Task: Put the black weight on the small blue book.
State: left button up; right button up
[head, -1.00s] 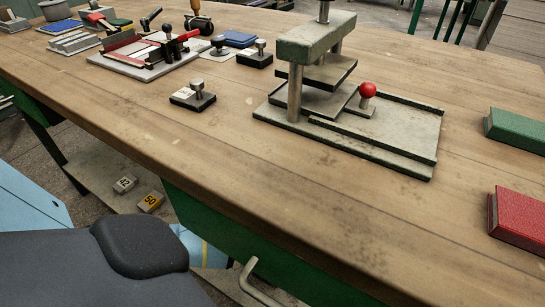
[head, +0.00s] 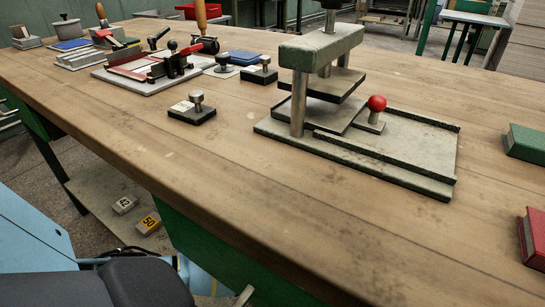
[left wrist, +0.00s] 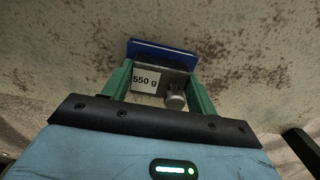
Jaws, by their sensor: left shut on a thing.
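In the left wrist view my left gripper (left wrist: 159,92) is shut on a weight with a white "550 g" label (left wrist: 145,82) and a silver knob. The weight's body looks dark grey here. A small blue book (left wrist: 150,47) shows just beyond the weight; I cannot tell whether they touch. In the head view, black weights with silver knobs stand on the bench: one in front (head: 190,113) and one farther back (head: 260,76). A blue book (head: 246,57) lies behind the back one. Neither gripper shows in the head view.
A press (head: 320,55) with a red-knobbed lever stands right of the middle. A cutting jig (head: 150,72) is at the back left. Green (head: 525,143) and red (head: 534,238) blocks lie at the right. The bench front is clear.

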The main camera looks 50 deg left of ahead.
pick_arm(q)
jog(key=shift+f, duration=0.1)
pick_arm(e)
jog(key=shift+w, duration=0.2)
pick_arm(q)
jog(key=o, duration=1.4)
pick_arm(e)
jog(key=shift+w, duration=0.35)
pick_arm(q)
notch_tip(320, 180, up, 7)
jog(key=p, duration=0.3)
jog(key=shift+r+p, duration=0.3)
jog(key=shift+r, duration=0.15)
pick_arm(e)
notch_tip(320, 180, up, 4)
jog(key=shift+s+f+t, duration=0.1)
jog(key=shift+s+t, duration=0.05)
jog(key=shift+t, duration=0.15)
pick_arm(q)
jog(key=shift+f, duration=0.1)
